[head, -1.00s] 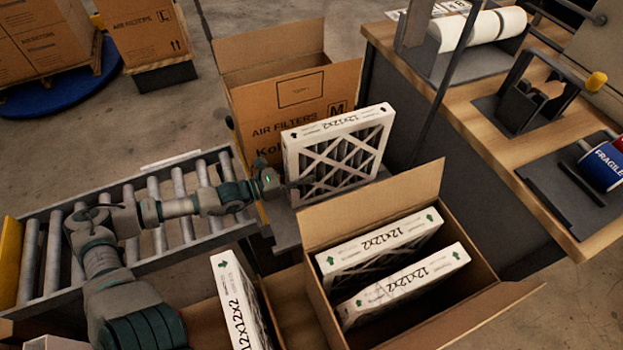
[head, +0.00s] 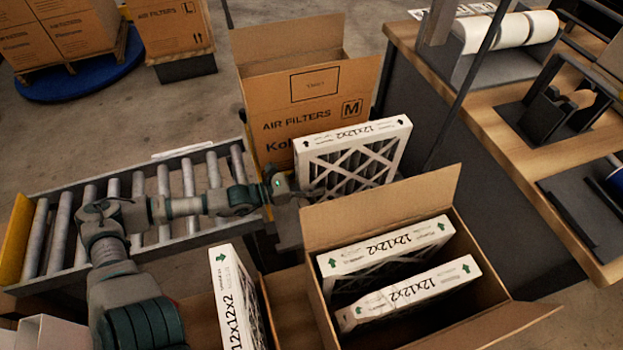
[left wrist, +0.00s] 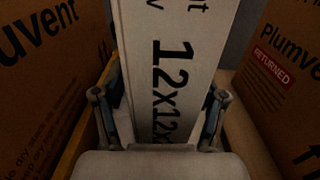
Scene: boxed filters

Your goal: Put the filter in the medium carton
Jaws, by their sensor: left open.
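A white-framed filter (head: 352,165) marked 12x12x2 stands upright in the head view, in front of the medium carton (head: 300,115), which bears an M and has its top flaps up. My left gripper (head: 300,193) is at the filter's left edge. In the left wrist view, the filter's edge (left wrist: 165,75) stands between the two open fingers of the left gripper (left wrist: 158,120). I cannot tell whether the fingers touch it. The carton's inside is mostly hidden. My right gripper is not in view.
An open carton (head: 385,200) in front holds two filters (head: 385,245). Another filter (head: 235,300) stands at its left. A roller conveyor (head: 140,190) lies at left and a wooden bench (head: 480,120) at right. A box with a RETURNED label (left wrist: 275,62) is close in the wrist view.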

